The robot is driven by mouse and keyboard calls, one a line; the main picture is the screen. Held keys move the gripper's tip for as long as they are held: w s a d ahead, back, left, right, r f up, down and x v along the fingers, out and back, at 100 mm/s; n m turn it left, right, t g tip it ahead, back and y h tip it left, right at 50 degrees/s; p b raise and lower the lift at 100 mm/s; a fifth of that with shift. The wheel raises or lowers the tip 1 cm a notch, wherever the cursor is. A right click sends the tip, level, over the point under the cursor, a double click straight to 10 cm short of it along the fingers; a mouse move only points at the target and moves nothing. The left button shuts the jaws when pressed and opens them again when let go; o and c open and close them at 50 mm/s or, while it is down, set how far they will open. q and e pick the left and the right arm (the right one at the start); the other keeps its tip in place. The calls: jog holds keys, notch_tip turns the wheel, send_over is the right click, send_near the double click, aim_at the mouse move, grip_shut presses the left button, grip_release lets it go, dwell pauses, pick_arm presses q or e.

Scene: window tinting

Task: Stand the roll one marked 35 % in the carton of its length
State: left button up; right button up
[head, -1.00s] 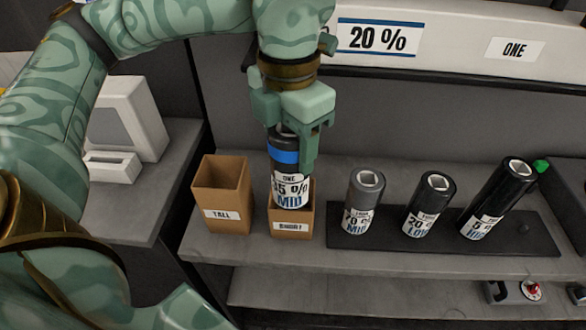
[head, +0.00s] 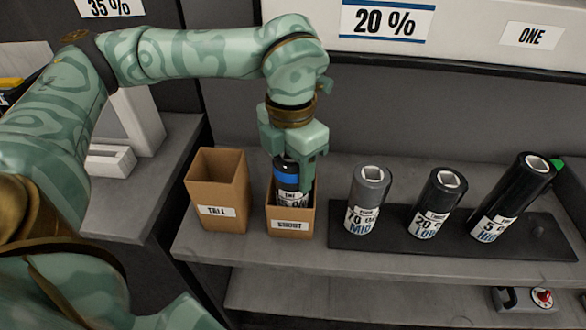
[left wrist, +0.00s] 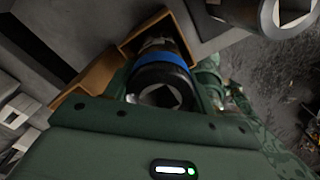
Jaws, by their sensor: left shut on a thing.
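The roll one marked 35 % (head: 290,179) is black with a blue band and a white label. Its lower part is inside the carton labelled SHORT (head: 291,226), hidden by the front wall. My left gripper (head: 294,163) is shut on the roll's upper part, above that carton. In the left wrist view the roll (left wrist: 161,78) shows end-on, with the brown carton (left wrist: 89,82) around it. Whether it touches the carton floor is hidden. The carton labelled TALL (head: 217,212) stands open and empty-looking to the left. My right gripper is out of view.
A grey wall and sign stand behind the shelf (head: 240,251).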

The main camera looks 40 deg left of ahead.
pick_arm(q)
jog(key=shift+w+a+f, duration=0.1)
jog(key=shift+w+f, duration=0.15)
jog(key=shift+f, duration=0.4)
jog(key=shift+r, duration=0.15)
jog(key=shift+f+b, duration=0.3)
jog(key=shift+f, duration=0.3)
jog(key=o, duration=1.2)
notch_tip(320, 180, up, 13)
jog(key=p, duration=0.4)
jog(key=shift+r, duration=0.2)
